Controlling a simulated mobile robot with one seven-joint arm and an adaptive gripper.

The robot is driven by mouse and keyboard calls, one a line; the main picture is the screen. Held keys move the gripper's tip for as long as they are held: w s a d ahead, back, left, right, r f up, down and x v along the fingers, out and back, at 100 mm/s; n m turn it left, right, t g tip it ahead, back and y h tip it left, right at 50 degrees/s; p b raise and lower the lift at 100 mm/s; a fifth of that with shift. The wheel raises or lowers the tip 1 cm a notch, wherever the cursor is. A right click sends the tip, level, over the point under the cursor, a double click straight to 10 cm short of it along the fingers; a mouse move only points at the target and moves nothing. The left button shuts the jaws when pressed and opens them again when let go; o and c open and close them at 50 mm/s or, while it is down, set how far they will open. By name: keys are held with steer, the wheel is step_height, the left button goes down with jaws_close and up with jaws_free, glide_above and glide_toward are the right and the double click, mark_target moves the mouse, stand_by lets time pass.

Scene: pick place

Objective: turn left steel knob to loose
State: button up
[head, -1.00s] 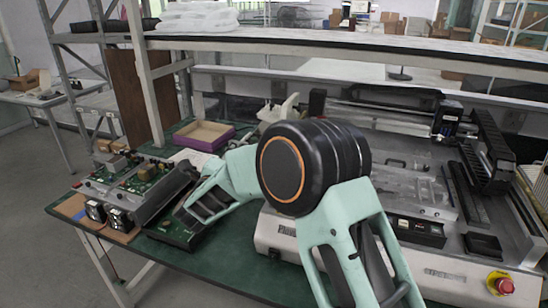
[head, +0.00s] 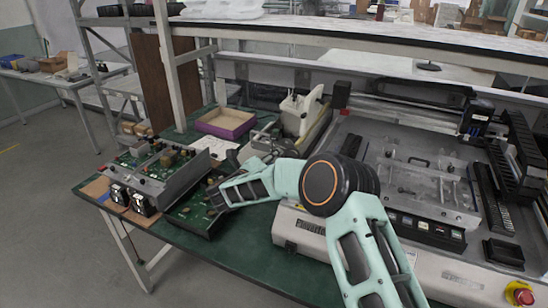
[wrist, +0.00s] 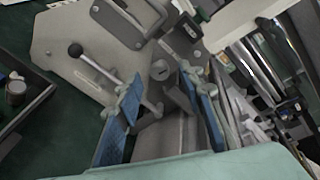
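A small round steel knob (wrist: 160,70) with a slotted face shows in the wrist view, on a grey metal fixture (wrist: 62,38). My gripper (wrist: 162,86) is open, with its two blue-padded fingers spread to either side of the knob's near side. I cannot tell whether either finger touches it. In the head view my gripper (head: 264,143) is by the pale machine at the back of the green bench. The knob is too small or hidden to make out there.
In the head view, a purple tray (head: 225,123), a circuit-board unit (head: 155,175) and a large grey machine (head: 420,185) crowd the bench. A shelf (head: 350,43) spans above.

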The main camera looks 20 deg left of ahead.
steer(key=shift+x, duration=0.8)
steer(key=shift+c, duration=0.2)
jaws_close()
steer(key=shift+a, duration=0.1)
steer(key=n+h+b, duration=0.1)
steer(key=n, duration=0.2)
steer(key=n+h+b, duration=0.1)
steer(key=n+b, duration=0.1)
steer(key=n, duration=0.1)
steer(key=n+h+b, duration=0.1)
steer(key=n, duration=0.2)
steer(key=shift+a+f+n+t, duration=0.2)
steer(key=shift+n+t, duration=0.1)
stand_by(0.4)
